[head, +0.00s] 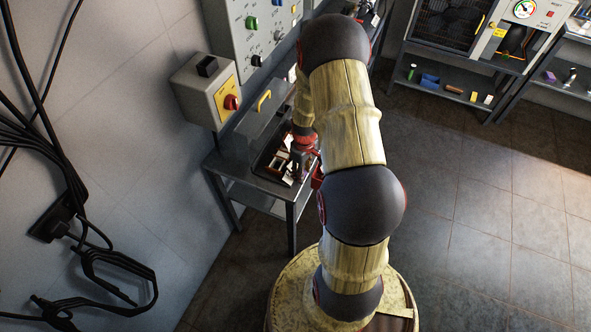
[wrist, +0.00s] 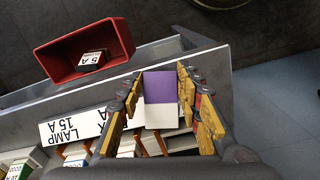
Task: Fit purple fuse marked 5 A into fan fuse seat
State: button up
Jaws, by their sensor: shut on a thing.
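My gripper (wrist: 160,92) is shut on a purple block with a white lower part, the purple fuse (wrist: 159,87). No marking on it is legible. The fuse is over the edge of the fuse holder, beside its white label strip (wrist: 75,128); contact with a seat cannot be told. The strip reads LAMP 15 A, upside down; the rest is hidden behind my left finger, so I cannot tell which seat is the fan's. In the head view my gripper (head: 302,160) is small and partly hidden at the dark fuse box (head: 268,161).
A red bin (wrist: 60,50) holds a dark block with a white 5 A label (wrist: 92,58). A grey box with a red knob (head: 210,92) hangs above the bench (head: 238,176). Open floor lies right.

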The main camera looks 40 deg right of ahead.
jog(key=c, duration=0.3)
jog(key=shift+c, duration=0.2)
jog(key=shift+r, duration=0.5)
notch_tip(320, 180, up, 2)
jog(key=shift+r+p, duration=0.2)
jog(key=shift+p, duration=0.5)
jog(key=s+a+r+p, duration=0.3)
jog(key=s+a+r, duration=0.2)
jog(key=s+r, duration=0.4)
jog(key=s, duration=0.4)
jog(key=shift+a+r, duration=0.2)
jog(key=shift+r, duration=0.1)
